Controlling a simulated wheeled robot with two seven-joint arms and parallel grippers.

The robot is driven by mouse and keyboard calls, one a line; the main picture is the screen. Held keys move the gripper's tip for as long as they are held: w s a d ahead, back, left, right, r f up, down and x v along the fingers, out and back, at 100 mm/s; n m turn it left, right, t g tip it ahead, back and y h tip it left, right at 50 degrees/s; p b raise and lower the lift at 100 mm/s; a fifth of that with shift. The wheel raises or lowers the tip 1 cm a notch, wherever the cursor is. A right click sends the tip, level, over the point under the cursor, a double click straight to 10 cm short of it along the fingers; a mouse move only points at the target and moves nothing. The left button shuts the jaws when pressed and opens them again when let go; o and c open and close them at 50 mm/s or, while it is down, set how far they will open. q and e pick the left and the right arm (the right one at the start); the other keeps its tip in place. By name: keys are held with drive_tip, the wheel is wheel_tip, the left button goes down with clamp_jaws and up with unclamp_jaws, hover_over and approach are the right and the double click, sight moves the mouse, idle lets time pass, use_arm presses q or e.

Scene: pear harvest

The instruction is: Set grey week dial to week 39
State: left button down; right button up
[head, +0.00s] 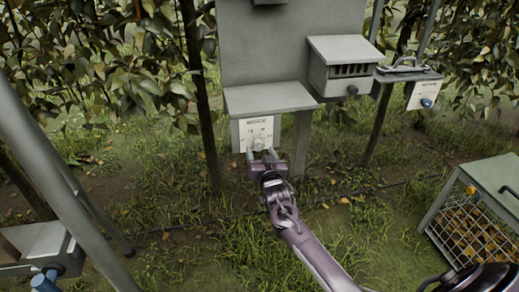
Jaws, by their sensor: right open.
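The week dial panel (253,130) is a white plate with dark printing under a grey ledge on a post, near the middle of the head view. The grey dial (259,143) sits low on this plate and is small and partly hidden by my gripper. Its setting is too small to read. My right gripper (262,154) is open, with its two fingers pointing at the dial, one to each side of it as seen from here. I cannot tell whether the fingers touch it.
A wire-sided crate (470,215) of yellowish fruit is at the right. Thin posts and foliage surround the grassy ground.

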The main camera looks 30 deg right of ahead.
use_arm(q)
drive_tip(key=shift+d+f, duration=0.1)
drive_tip(key=shift+f, duration=0.1)
use_arm(e)
drive_tip(key=v, duration=0.5)
drive_tip(key=shift+s, duration=0.2)
use_arm(q)
drive_tip(key=shift+s+d, duration=0.1)
drive_tip(key=shift+d, duration=0.1)
